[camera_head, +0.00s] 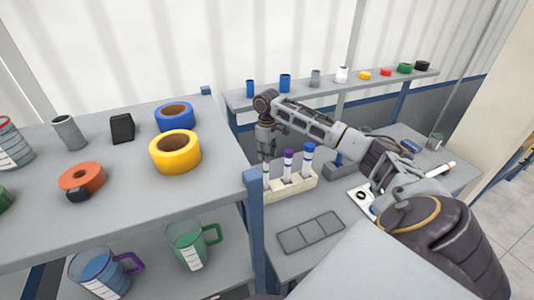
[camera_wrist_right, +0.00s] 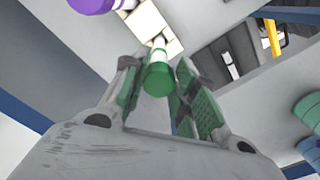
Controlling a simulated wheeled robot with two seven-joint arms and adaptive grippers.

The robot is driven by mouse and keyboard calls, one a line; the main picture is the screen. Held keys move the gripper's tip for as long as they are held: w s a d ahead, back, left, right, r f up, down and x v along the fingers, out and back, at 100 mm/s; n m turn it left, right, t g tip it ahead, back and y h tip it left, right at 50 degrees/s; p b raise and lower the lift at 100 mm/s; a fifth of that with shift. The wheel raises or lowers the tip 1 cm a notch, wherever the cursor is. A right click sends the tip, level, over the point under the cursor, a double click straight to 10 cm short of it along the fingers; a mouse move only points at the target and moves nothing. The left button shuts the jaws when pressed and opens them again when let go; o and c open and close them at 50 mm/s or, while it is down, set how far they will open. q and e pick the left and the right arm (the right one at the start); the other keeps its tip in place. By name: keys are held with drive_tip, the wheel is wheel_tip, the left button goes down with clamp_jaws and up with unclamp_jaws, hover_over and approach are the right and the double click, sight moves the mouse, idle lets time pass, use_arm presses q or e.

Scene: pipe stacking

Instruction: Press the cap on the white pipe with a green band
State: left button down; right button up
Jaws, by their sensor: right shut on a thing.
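The white pipe with a green band (camera_head: 266,178) stands in the left slot of a cream rack (camera_head: 292,190). My right gripper (camera_head: 266,152) points down directly above it and is shut on a green cap (camera_wrist_right: 158,79). In the right wrist view the white pipe (camera_wrist_right: 159,46) shows just beyond the cap, in line with it. I cannot tell whether the cap touches the pipe's top. My left gripper is out of view.
A purple-topped pipe (camera_head: 288,164) and a blue-topped pipe (camera_head: 308,160) stand in the same rack, close to the right of my gripper. A flat grey tray (camera_head: 310,232) lies in front. A shelf with tape rolls (camera_head: 175,151) stands at left.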

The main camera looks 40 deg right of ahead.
drive_tip(key=shift+f, duration=0.95)
idle(1.1)
drive_tip(key=o, duration=0.8)
drive_tip(key=shift+o, duration=0.3)
drive_tip(key=o, duration=0.4)
drive_tip(key=shift+c, duration=0.2)
drive_tip(key=shift+r, duration=0.25)
drive_tip(key=shift+r, duration=3.25)
